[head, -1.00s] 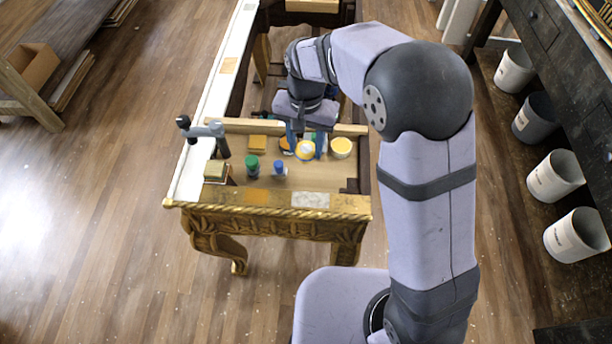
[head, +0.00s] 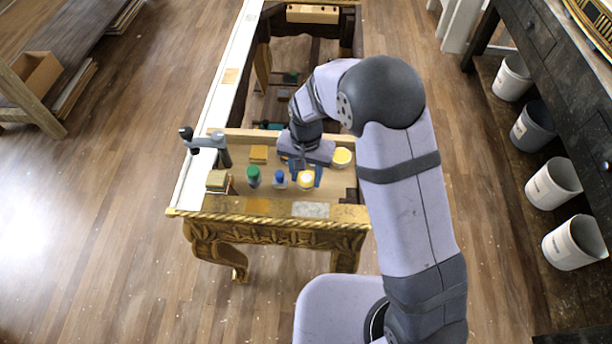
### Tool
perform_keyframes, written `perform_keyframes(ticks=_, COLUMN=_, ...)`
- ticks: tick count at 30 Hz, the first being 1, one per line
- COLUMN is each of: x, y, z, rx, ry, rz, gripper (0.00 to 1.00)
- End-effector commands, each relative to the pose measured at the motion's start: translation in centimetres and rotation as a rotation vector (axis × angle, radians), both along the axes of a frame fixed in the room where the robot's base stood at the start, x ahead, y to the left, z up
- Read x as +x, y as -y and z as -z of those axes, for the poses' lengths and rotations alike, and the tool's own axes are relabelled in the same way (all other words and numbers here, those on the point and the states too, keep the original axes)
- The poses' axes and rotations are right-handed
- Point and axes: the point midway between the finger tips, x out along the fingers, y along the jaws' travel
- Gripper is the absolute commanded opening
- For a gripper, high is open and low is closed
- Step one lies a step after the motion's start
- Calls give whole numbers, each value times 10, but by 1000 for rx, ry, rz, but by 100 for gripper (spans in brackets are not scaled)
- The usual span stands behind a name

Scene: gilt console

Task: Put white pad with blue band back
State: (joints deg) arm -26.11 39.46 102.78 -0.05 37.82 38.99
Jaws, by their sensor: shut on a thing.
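My gripper (head: 305,177) points down over the front part of the console's inner board, its blue fingers partly hidden by the wrist. It is shut on a small round thing with a pale yellow and white face (head: 305,181), seen between the fingers. I cannot make out a blue band on it, since the fingers are blue too. I cannot tell whether it touches the board. No other white pad with a blue band shows clearly. Just left of the gripper stands a small blue-capped bottle (head: 279,179).
A green-capped jar (head: 253,177), a yellow block (head: 258,154) and a round yellow-topped tin (head: 342,157) stand around the gripper. A stack of blocks (head: 217,182) and a grey clamp (head: 205,142) are at the left. The gilt front rail (head: 270,212) bounds the board.

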Motion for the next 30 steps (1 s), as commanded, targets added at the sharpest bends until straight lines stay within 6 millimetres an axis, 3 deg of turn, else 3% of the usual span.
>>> perform_keyframes(ticks=4, x=0, y=0, z=13, rx=0, ry=0, rz=0, gripper=22)
perform_keyframes(ticks=17, x=0, y=0, z=18, rx=1, ry=1, rz=0, gripper=22)
perform_keyframes(ticks=18, x=0, y=0, z=18, rx=1, ry=1, rz=0, gripper=45)
perform_keyframes(ticks=19, x=0, y=0, z=18, rx=1, ry=1, rz=0, gripper=48)
perform_keyframes(ticks=30, x=0, y=0, z=14, rx=1, ry=2, rz=0, gripper=48)
